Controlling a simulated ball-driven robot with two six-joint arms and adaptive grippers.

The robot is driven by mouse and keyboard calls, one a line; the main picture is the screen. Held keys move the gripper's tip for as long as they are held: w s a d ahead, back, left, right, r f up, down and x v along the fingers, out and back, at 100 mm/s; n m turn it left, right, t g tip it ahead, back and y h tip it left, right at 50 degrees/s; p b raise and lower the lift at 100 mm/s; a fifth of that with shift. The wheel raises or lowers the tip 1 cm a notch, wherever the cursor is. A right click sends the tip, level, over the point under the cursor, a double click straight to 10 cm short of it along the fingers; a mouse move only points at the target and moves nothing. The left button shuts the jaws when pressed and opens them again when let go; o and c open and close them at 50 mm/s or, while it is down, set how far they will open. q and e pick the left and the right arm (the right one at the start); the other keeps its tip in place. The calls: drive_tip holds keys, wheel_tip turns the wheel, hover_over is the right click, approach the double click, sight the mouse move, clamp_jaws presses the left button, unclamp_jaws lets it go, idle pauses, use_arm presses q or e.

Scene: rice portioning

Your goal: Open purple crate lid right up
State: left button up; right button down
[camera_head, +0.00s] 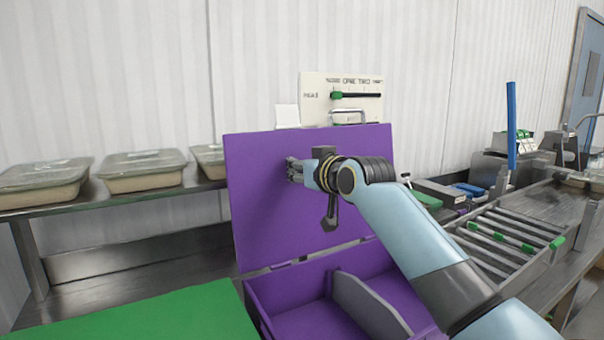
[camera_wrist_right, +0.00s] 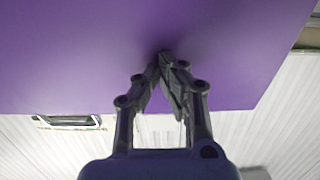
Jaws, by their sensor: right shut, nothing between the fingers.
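The purple crate (camera_head: 262,301) stands open in the head view, with a grey divider (camera_head: 372,306) inside it. Its purple lid (camera_head: 262,205) stands upright, hinged along the crate's back edge. My right gripper (camera_head: 292,171) is shut and empty, with its fingertips at the lid's inner face. In the right wrist view, the gripper (camera_wrist_right: 165,58) has its fingertips together against or very close to the purple lid (camera_wrist_right: 80,55); I cannot tell if they touch. My right arm covers part of the lid and the crate's right side. My left gripper is not in view.
A green board (camera_head: 150,318) lies left of the crate. Lidded containers (camera_head: 143,170) stand on a steel shelf at the left. A white panel (camera_head: 312,90) rises behind the lid. A rack with green-handled tools (camera_head: 500,236) and equipment stand at the right.

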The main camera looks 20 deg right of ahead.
drive_tip(key=shift+w+f, duration=0.1)
drive_tip(key=shift+w, duration=0.4)
drive_tip(key=s+p, duration=0.6)
drive_tip(key=s, duration=0.4)
drive_tip(key=shift+d, duration=0.3)
